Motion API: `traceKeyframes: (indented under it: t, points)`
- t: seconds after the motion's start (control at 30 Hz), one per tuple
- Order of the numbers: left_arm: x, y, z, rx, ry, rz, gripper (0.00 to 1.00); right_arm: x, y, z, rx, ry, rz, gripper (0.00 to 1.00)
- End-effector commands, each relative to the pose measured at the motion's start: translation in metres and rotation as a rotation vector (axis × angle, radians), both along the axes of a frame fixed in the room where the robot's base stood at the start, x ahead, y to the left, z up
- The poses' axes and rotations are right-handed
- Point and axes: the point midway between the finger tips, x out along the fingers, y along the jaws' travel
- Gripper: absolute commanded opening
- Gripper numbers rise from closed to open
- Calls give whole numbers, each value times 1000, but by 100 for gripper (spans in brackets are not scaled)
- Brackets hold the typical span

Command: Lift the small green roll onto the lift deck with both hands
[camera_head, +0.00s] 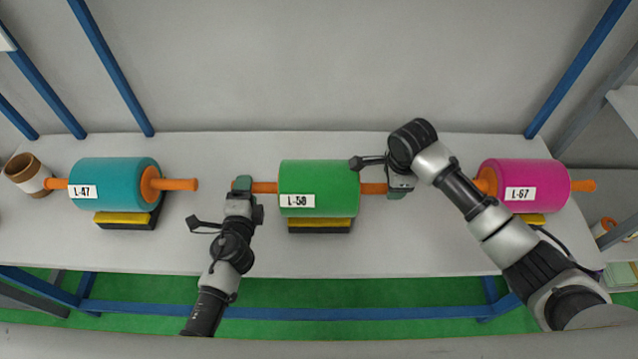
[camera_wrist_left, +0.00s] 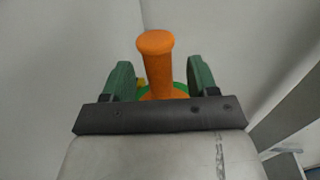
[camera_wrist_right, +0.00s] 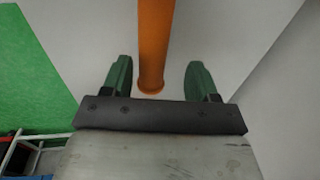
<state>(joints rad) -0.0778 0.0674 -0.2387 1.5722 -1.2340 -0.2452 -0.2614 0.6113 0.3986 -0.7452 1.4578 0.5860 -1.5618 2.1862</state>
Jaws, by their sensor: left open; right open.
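The green roll (camera_head: 319,187), labelled L-58, rests on a black and yellow cradle (camera_head: 320,226) in the middle of the table. An orange bar sticks out of both its ends. My left gripper (camera_head: 242,184) is at the left bar end; in the left wrist view the orange bar (camera_wrist_left: 155,65) stands between its open fingers (camera_wrist_left: 158,80). My right gripper (camera_head: 397,190) is at the right bar end; in the right wrist view the orange bar (camera_wrist_right: 154,45) lies between its open fingers (camera_wrist_right: 158,80). I see no lift deck for certain.
A teal roll (camera_head: 115,185), L-47, sits at the left and a magenta roll (camera_head: 525,186), L-67, at the right, partly behind my right arm. A brown and white cup-like thing (camera_head: 27,174) stands at the far left. Blue posts (camera_head: 112,65) rise behind the table (camera_head: 380,255).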

Motion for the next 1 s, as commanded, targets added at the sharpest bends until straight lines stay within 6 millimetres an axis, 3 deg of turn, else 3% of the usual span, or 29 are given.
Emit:
traceKeyframes:
  t: [0.2,0.57,0.97,1.0]
  points:
    - [23,0,-3,-1,-1,1,59,4,0,-23,0,0,0,59]
    - [27,0,-4,-1,0,1,59,5,0,-27,1,-1,0,59]
    - [27,0,-4,-1,0,0,0,5,0,-27,1,-1,-1,1]
    - [27,0,-4,-1,-1,0,0,5,0,-27,1,-1,-1,0]
